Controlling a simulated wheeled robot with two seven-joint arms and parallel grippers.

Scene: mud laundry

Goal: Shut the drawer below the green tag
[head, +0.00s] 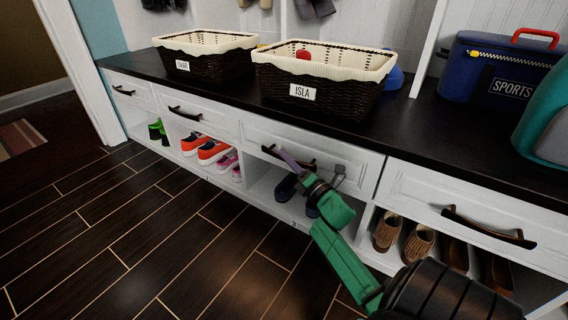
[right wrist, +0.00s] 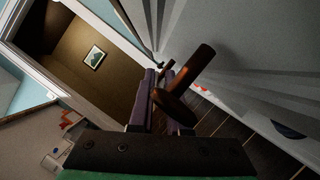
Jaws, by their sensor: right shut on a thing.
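Several white drawers with dark bar handles run along the bench. My right gripper (head: 283,157) is at the third drawer front (head: 350,162) from the left, below the ISLA basket. Its purple fingers are shut on that drawer's dark handle (head: 306,164). In the right wrist view the brown handle (right wrist: 190,82) lies across and between the fingers (right wrist: 163,85). I cannot tell whether this drawer stands slightly out; the other fronts look about flush. I see no green tag in either view. My left gripper is not in view.
Two dark baskets, marked with white labels (head: 302,91), stand on the black bench top (head: 420,125). A blue SPORTS bag (head: 475,75) stands at right. Shoes, such as the orange pair (head: 205,148), fill the cubbies below the drawers. The wooden floor (head: 130,220) in front is clear.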

